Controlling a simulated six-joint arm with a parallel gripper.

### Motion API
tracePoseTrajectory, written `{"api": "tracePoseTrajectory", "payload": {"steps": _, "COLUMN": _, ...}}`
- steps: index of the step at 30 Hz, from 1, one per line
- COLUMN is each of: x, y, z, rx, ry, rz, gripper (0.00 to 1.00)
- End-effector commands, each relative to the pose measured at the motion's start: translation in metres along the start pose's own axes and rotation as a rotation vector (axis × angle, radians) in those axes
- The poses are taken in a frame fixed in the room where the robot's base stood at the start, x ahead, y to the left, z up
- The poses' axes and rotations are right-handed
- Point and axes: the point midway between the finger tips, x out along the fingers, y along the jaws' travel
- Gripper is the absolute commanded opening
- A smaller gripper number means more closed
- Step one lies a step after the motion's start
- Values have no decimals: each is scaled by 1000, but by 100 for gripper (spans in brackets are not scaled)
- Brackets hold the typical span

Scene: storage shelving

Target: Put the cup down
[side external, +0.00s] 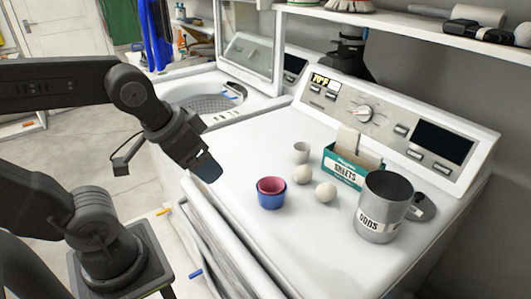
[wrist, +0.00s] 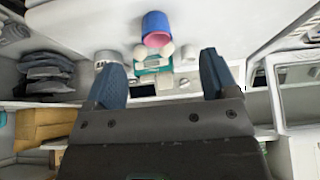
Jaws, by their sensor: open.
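A blue cup (side external: 271,202) stands upright on the white machine top, with a pink cup (side external: 271,185) nested inside it. They also show in the wrist view as the blue cup (wrist: 154,21) and the pink cup (wrist: 157,41). A small whitish cup (side external: 301,152) stands behind them, near two pale balls. My gripper (side external: 209,170) is in the air to the left of the cups, apart from them. In the wrist view its two fingers (wrist: 162,76) are spread wide with nothing held between them.
Pale balls (side external: 303,174) (side external: 326,192), a teal sheets box (side external: 347,170) and a metal canister (side external: 382,212) stand right of the cups. A control panel (side external: 390,125) rises behind. An open-lidded washer (side external: 205,103) is at the back left. The top's front left is clear.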

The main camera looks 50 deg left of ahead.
Motion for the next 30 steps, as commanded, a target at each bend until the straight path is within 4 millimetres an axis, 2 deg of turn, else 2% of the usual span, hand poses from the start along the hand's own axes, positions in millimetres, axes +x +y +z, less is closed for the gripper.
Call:
{"api": "tracePoseTrajectory", "payload": {"steps": 7, "x": 0, "y": 0, "z": -2, "rx": -5, "ry": -1, "rz": 0, "gripper": 80}}
{"api": "tracePoseTrajectory", "payload": {"steps": 11, "x": -3, "y": -2, "z": -19, "rx": -74, "ry": -26, "rz": -7, "gripper": 80}}
{"api": "tracePoseTrajectory", "payload": {"steps": 14, "x": -4, "y": -4, "z": -49, "rx": -201, "ry": -68, "rz": -24, "gripper": 80}}
{"api": "tracePoseTrajectory", "payload": {"steps": 16, "x": -2, "y": -7, "z": -76, "rx": -319, "ry": -104, "rz": -44, "gripper": 80}}
{"api": "tracePoseTrajectory", "payload": {"steps": 20, "x": 9, "y": -13, "z": -125, "rx": -545, "ry": -166, "rz": -95, "gripper": 80}}
{"api": "tracePoseTrajectory", "payload": {"steps": 26, "x": 46, "y": -24, "z": -192, "rx": -894, "ry": -242, "rz": -204, "gripper": 80}}
{"api": "tracePoseTrajectory", "payload": {"steps": 30, "x": 84, "y": -33, "z": -229, "rx": -1133, "ry": -277, "rz": -299, "gripper": 80}}
